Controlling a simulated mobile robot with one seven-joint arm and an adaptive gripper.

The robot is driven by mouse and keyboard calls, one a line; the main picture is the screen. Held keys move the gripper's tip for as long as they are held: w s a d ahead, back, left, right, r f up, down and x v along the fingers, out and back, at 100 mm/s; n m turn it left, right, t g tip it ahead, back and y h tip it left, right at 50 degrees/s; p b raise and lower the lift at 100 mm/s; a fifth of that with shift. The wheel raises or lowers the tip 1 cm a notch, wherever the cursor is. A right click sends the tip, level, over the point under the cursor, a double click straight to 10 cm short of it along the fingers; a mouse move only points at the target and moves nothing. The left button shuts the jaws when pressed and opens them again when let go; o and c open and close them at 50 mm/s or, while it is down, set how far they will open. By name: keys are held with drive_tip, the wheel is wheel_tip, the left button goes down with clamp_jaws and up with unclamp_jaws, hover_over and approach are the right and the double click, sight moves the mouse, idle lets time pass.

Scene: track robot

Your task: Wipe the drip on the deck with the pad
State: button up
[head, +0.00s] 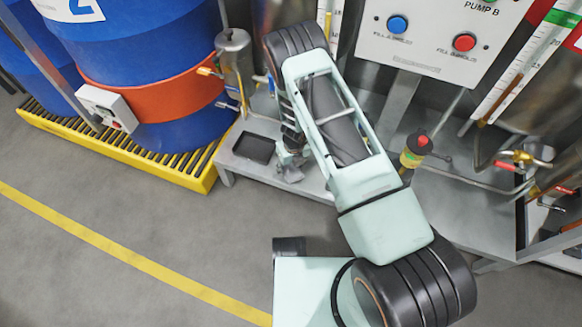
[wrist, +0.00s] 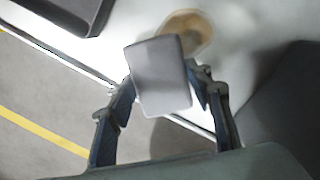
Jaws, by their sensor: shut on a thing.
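The pad (wrist: 160,75) is a grey block held between the two fingers of my gripper (wrist: 163,88) in the wrist view. The drip (wrist: 190,28) is a brownish round stain on the pale deck (wrist: 130,25), just beyond the pad, which overlaps its near edge in the picture. I cannot tell whether the pad touches the deck. In the head view my gripper (head: 290,160) is low over the front part of the metal deck (head: 455,205), right of a dark tray. The drip is not visible there.
The shallow dark tray (head: 254,147) sits on the deck left of my gripper. A metal canister (head: 233,55) stands behind it. A valve with a red top (head: 418,143) is right of my arm. Blue drums (head: 140,60) stand on a yellow-edged pallet (head: 120,150) at left.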

drive_tip(key=shift+f+b, duration=0.35)
drive_tip(key=shift+f, duration=0.05)
